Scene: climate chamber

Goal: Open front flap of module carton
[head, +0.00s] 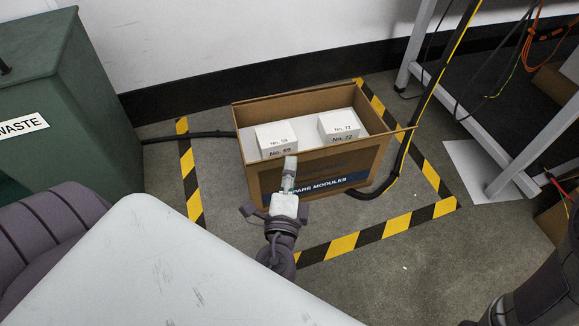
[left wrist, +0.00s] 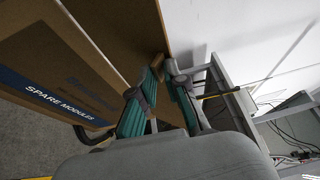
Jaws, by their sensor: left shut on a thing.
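The module carton (head: 325,176) is an open brown box on the floor, with "SPARE MODULES" on a dark blue band on its front. White boxes labelled No. 59 (head: 276,138) and No. 72 (head: 339,124) show inside. The front flap (head: 395,133) runs along the front top rim as a thin strip, its right end past the corner. My left gripper (head: 290,166) is at the left part of that rim. In the left wrist view, its teal fingers (left wrist: 157,82) are shut on the flap's brown cardboard edge. The exact contact is partly hidden. My right gripper is out of view.
Yellow-black floor tape (head: 342,245) frames the carton. A green waste bin (head: 75,110) stands left and a metal rack (head: 490,110) right. A black cable (head: 185,136) runs behind the carton, another along its right side. A white surface (head: 150,270) fills the lower left.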

